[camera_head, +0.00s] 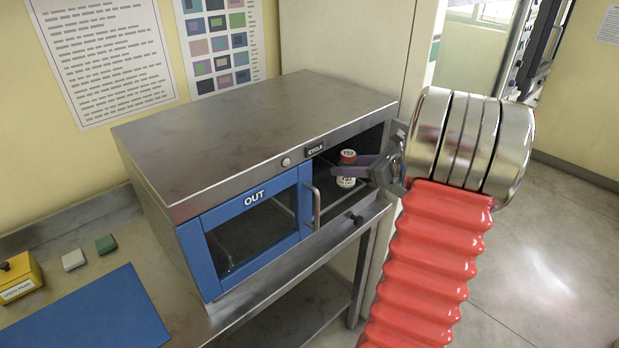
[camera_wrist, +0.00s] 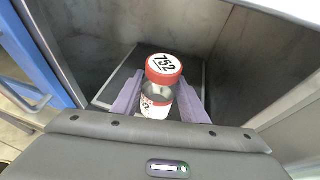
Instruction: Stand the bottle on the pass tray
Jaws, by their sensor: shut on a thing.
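A small bottle (camera_head: 347,157) with a red cap and a white-and-red label is upright inside the open right side of the steel cabinet (camera_head: 250,130). In the wrist view the bottle (camera_wrist: 163,68) shows "752" on its cap. My gripper (camera_wrist: 158,102) is shut on it, with one purple finger on each side. In the head view my gripper (camera_head: 352,170) reaches in from the right. Under the bottle is a dark, flat, rimmed plate (camera_wrist: 120,78); I cannot tell whether the bottle touches it. No thing in view is labelled as the pass tray.
A blue door (camera_head: 254,225) marked "OUT" covers the cabinet's left half, its handle (camera_head: 312,200) beside the opening. Cabinet walls stand close around my gripper. A blue mat (camera_head: 90,315), white and green blocks and a yellow box (camera_head: 20,278) lie on the bench at left.

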